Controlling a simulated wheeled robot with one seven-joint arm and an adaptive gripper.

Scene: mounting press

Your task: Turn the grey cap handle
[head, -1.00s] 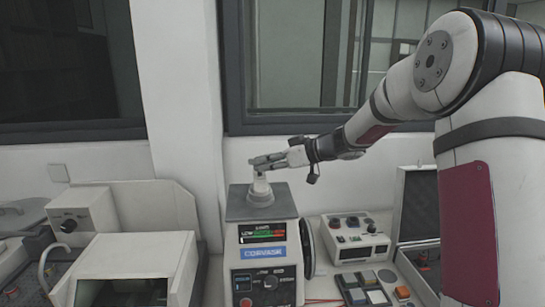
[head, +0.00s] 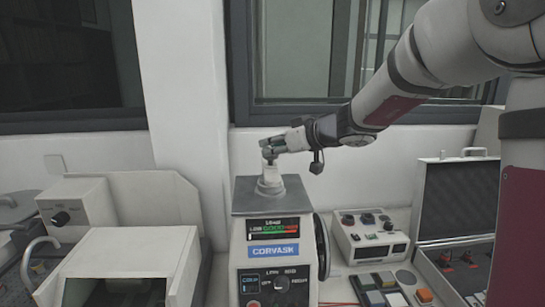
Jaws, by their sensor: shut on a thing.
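The mounting press (head: 262,228) stands in the middle of the head view, with a grey top plate, a lit display and a blue CORVASK label. The cap (head: 269,183) sits upright on its top plate, a pale round base with a narrower neck. My gripper (head: 268,150) comes in from the right, level with the top of the cap, and is shut on the grey cap handle, which its fingers mostly hide.
A white box-shaped machine (head: 125,255) stands to the left. A small control box (head: 368,238) and a pad of coloured keys (head: 381,283) lie to the right. An open case (head: 455,215) stands farther right. The window wall is close behind.

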